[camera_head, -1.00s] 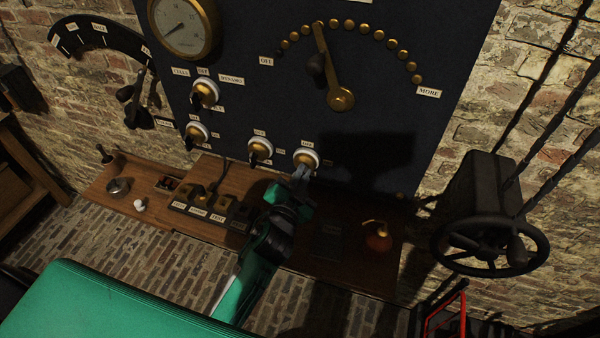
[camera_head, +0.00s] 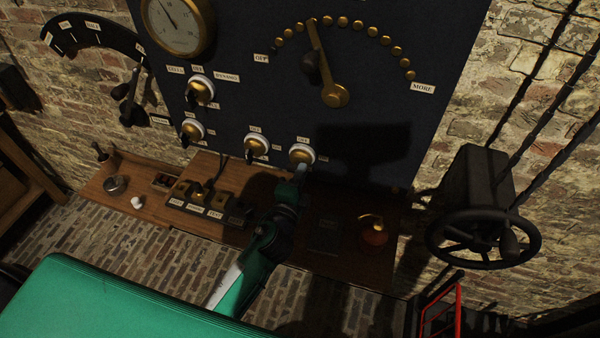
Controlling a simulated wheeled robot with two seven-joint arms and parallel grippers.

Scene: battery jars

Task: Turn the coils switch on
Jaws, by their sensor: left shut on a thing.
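A dark panel (camera_head: 370,100) on the brick wall carries several brass rotary switches with white rims. The rightmost switch of the lower row (camera_head: 301,154) has a small plate above it that seems to read OFF. The labels are too small for me to tell which switch is the coils one. My left gripper (camera_head: 301,172) reaches up from below to this rightmost switch and is shut on its handle. The fingers hide the handle, so its angle cannot be told. Another switch (camera_head: 257,148) is just left of it. My right gripper is not in view.
A wooden shelf (camera_head: 140,206) runs below the panel, with a row of labelled blocks (camera_head: 197,208) and an orange-brown flask (camera_head: 373,237). A dial lever (camera_head: 330,92) and a round gauge (camera_head: 176,22) are higher up. A black handwheel (camera_head: 483,238) stands at right.

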